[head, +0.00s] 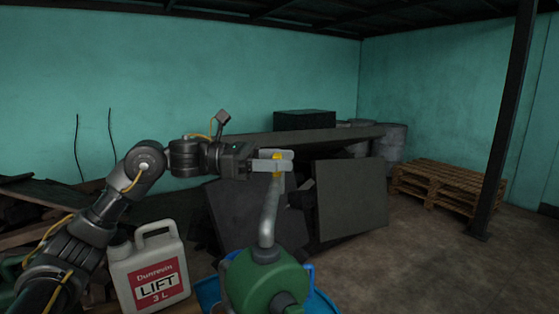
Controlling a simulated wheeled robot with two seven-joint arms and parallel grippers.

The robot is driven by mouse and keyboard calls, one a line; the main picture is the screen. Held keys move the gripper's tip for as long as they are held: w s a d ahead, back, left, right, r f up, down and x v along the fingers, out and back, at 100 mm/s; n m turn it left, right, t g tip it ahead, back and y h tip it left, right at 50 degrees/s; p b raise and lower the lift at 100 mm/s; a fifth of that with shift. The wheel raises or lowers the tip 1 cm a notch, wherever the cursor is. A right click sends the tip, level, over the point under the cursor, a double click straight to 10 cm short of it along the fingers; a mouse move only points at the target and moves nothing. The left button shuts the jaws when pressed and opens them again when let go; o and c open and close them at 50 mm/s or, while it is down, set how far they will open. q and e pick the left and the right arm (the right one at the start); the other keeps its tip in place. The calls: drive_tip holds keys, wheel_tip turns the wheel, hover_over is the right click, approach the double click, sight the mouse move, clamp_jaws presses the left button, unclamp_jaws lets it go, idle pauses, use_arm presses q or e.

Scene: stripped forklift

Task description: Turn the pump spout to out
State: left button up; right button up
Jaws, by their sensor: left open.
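A green pump (264,284) stands at the bottom middle. Its grey spout (269,213) rises from the top of the pump and points away from me, ending in a yellow tip (278,158). My left arm reaches in from the left, and my left gripper (284,162) is at the spout's end. Its light grey fingers are open, with the yellow tip at or between them. I cannot tell whether they touch it. My right gripper is out of view.
A white jug labelled LIFT (150,268) stands left of the pump. A blue rim (322,303) shows under the pump. Dark panels (351,199) and a long grey board (330,139) are behind. A wooden pallet (438,185) lies right, near a dark post (509,120). The floor at right is clear.

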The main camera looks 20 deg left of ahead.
use_arm(q)
drive_tip(key=shift+s+a+f+b, duration=0.1)
drive_tip(key=shift+a+b, duration=0.25)
drive_tip(key=shift+a, duration=0.25)
drive_tip(key=b+v, duration=0.3)
drive_tip(key=v, duration=0.6)
drive_tip(key=shift+s+a, duration=0.15)
drive_tip(key=shift+a, duration=0.15)
